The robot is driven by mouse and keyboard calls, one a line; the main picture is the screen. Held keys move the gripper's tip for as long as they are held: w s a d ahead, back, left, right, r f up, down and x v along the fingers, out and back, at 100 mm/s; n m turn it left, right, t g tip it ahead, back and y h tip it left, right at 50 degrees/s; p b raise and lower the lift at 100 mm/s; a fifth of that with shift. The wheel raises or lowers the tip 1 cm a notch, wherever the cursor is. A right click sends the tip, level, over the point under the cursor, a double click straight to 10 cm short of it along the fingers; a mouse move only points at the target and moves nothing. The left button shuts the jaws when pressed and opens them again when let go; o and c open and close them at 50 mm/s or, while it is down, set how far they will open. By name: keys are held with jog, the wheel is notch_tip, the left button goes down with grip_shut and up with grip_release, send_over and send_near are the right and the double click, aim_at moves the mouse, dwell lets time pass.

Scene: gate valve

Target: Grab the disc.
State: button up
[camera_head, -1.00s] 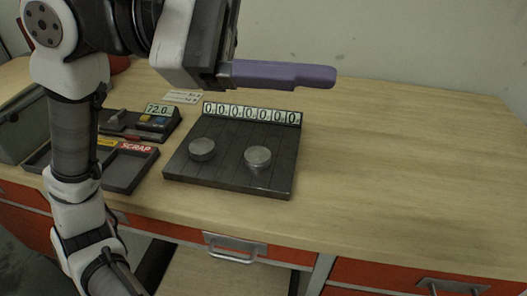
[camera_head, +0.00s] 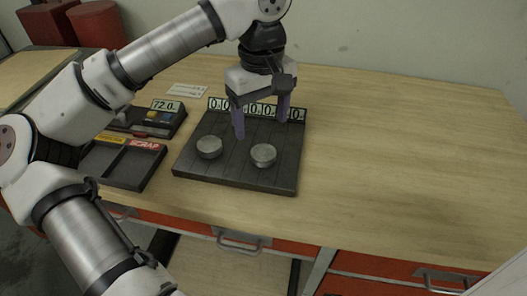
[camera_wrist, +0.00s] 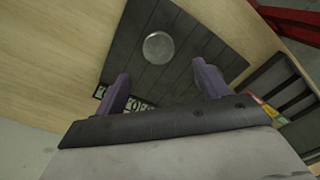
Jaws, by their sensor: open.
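Two round grey metal discs lie on a dark slatted board (camera_head: 235,178): a left disc (camera_head: 209,147) and a right disc (camera_head: 263,154). My gripper (camera_head: 261,128), with two purple fingers pointing down, is open and empty over the back part of the board, behind the discs. A row of number displays (camera_head: 217,104) along the board's back edge is partly hidden by my fingers.
To the left stand a dark two-part tray with a red SCRAP label (camera_head: 145,145) and a device with a 72.0 display (camera_head: 166,105). A paper card (camera_head: 188,90) lies behind. The wooden bench (camera_head: 400,150) is clear on the right.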

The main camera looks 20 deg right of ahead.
aim_at(263, 152)
jog(key=f, duration=0.2)
jog(key=f+p, duration=0.1)
jog(key=f, duration=0.2)
jog(key=f+p, duration=0.1)
jog(key=f, duration=0.1)
jog(key=shift+s+d+f, duration=0.1)
jog(key=shift+s+f, duration=0.15)
jog(key=shift+c, duration=0.3)
jog(key=c, duration=1.2)
